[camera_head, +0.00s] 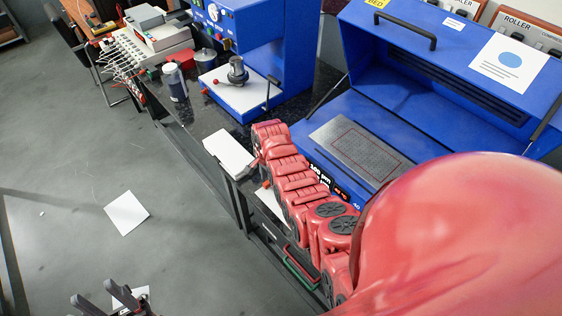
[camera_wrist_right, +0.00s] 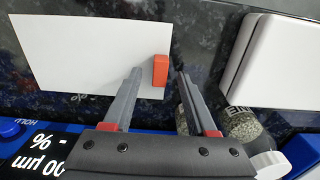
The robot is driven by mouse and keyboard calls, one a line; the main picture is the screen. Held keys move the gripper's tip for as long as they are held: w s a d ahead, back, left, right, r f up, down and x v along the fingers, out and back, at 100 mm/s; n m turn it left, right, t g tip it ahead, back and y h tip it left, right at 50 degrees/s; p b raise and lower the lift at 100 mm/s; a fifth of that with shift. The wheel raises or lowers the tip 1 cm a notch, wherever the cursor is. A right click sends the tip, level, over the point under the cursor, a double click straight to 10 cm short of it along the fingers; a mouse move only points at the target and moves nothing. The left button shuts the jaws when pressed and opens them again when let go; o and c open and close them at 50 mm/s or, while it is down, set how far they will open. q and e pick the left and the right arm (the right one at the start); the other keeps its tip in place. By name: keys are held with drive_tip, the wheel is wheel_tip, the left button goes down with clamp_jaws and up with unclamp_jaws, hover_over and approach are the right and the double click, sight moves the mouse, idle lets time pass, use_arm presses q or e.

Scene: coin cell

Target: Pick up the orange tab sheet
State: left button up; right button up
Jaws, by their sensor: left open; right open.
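The orange tab sheet (camera_wrist_right: 85,52) is a white sheet lying flat on the dark speckled counter in the right wrist view. Its small orange tab (camera_wrist_right: 160,70) stands at the sheet's right edge. My right gripper (camera_wrist_right: 158,74) is open, and the tab appears between its fingertips; I cannot tell how far above the counter they are. In the head view my red right arm hides most of this spot, and only a small white part of the sheet (camera_head: 272,204) shows. My left gripper (camera_head: 96,292) is open and empty at the bottom left, over the floor.
A white box (camera_head: 229,152) sits on the counter near the sheet, also at top right in the wrist view (camera_wrist_right: 274,58). A jar of granules (camera_wrist_right: 243,124) is close to my right finger. A blue machine (camera_head: 345,110) stands behind the arm. White paper (camera_head: 127,213) lies on the open floor.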

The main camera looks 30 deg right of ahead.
clamp_jaws()
drive_tip(key=shift+r, duration=0.1)
idle(0.4)
